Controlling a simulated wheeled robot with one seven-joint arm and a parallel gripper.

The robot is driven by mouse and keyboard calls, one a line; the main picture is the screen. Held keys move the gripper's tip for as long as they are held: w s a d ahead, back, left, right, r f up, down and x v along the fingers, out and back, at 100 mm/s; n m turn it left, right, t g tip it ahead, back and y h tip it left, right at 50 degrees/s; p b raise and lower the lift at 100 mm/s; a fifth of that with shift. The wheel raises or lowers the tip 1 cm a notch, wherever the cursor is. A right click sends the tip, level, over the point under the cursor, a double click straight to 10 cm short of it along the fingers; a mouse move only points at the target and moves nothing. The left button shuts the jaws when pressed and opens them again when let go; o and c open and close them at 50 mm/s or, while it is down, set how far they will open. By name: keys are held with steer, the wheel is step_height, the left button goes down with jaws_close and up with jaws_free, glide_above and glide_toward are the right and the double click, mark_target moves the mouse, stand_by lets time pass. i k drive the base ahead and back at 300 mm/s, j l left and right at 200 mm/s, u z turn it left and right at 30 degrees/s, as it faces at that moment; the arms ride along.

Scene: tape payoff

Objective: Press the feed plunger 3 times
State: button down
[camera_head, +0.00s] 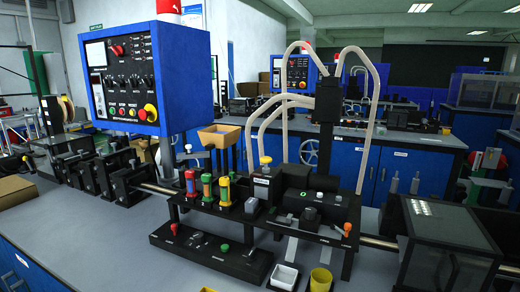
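No part is clearly marked as the feed plunger, so I cannot tell which one it is. The black bench machine (200,255) carries a red knob (174,228) at its left end and a green button (224,247) further right. An orange knob (347,228) sits at the right end. My gripper is not in view.
A blue control box (150,80) with buttons stands above the machine at the left. A white bin (285,276) and a yellow cup (320,280) stand at the front. A clear-sided black box (450,262) is at the right. The grey bench top (110,245) is clear at front left.

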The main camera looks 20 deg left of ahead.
mark_target(265, 160)
steer(key=i+j, duration=0.1)
steer(key=j, duration=0.5)
steer(key=i+j, duration=0.1)
steer(key=j, duration=1.15)
steer(key=i+j+z, duration=0.1)
steer(key=j, duration=0.55)
steer(key=i, duration=0.05)
